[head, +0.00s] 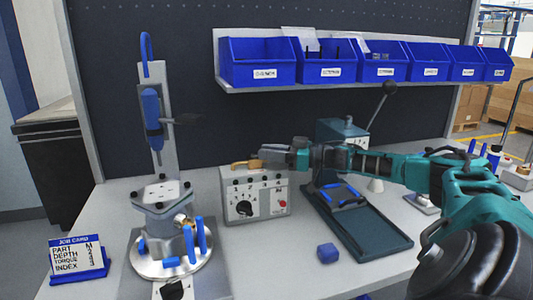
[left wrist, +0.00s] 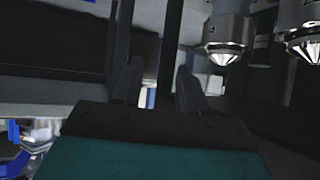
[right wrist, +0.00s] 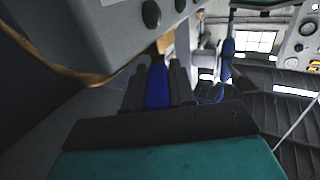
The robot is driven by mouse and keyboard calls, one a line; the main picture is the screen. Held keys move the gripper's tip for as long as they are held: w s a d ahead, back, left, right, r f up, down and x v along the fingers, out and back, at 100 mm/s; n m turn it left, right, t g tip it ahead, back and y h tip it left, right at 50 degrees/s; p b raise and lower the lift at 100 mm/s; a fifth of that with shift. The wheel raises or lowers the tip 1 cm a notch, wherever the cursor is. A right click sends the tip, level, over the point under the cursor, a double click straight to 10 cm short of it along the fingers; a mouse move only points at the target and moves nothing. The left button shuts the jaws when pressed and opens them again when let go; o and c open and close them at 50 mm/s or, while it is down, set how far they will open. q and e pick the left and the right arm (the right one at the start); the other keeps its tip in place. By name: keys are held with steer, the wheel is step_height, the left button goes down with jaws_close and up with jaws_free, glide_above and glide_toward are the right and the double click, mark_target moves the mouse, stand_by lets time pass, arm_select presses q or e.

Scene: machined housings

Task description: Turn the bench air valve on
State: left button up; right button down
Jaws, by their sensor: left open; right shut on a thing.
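The grey control box (head: 254,195) stands mid-bench, with a black dial and a red button on its front. A brass valve piece (head: 243,164) shows at its top edge. My right gripper (head: 264,154) reaches in from the right at the box top. In the right wrist view its fingers (right wrist: 158,86) are shut on a blue handle (right wrist: 157,88), with brass (right wrist: 165,44) just beyond it. In the head view the gripper hides the handle. My left gripper (left wrist: 158,88) is open and empty in the left wrist view, and out of the head view.
A fixture (head: 160,197) on a round base stands left of the box. A dark green tray (head: 385,238) with a lever press lies to its right. Blue bins (head: 257,62) hang above. A job card (head: 78,257) stands front left.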

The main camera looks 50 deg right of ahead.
stand_by(0.3)
steer(key=c, duration=1)
jaws_free()
steer(key=shift+r, duration=0.15)
step_height(320, 180, up, 20)
steer(key=p, duration=0.4)
steer(key=shift+c, duration=0.4)
